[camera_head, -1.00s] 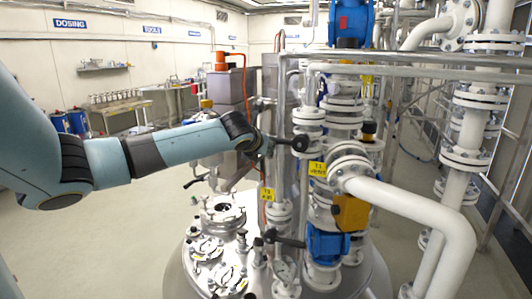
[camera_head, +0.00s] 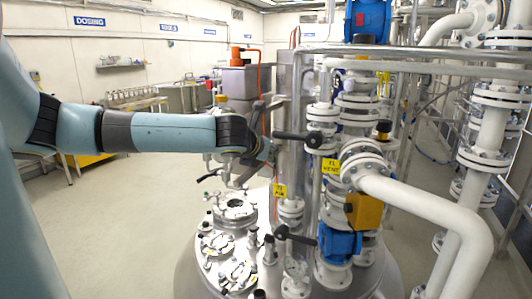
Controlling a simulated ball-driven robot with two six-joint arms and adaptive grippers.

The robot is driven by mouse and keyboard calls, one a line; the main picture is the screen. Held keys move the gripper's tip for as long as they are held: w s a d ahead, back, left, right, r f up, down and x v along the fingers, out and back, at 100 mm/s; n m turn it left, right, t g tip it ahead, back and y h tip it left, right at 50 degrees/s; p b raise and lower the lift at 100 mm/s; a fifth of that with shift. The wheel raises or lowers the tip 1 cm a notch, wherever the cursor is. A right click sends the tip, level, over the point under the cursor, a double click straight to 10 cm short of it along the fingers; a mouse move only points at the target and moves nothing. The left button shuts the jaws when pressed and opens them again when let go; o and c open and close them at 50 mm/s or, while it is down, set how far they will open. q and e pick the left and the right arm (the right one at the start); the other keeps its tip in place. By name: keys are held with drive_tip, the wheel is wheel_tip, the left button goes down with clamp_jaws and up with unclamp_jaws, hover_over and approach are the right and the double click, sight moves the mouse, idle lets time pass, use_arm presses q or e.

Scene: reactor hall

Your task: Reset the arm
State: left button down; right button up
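My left arm comes in from the left, light blue with dark joints, and reaches level over the steel reactor lid. My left gripper (camera_head: 272,146) is at its end, left of the pipework. Its dark fingers look spread, one up and one down, with nothing seen between them. A black valve handle (camera_head: 297,138) sticks out just right of the gripper, and a small gap seems to lie between them. A yellow vent tag (camera_head: 330,166) hangs by that handle. A lower black handle (camera_head: 294,236) sits beside a blue valve body (camera_head: 339,243). My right gripper is not in view.
The reactor lid (camera_head: 205,270) carries several flanged ports below my arm. White pipes (camera_head: 430,207) and steel rails (camera_head: 400,52) crowd the right side. The floor (camera_head: 100,235) at left is clear.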

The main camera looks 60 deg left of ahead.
use_arm(q)
drive_tip(key=shift+p+v, duration=0.35)
drive_tip(key=shift+v, duration=0.9)
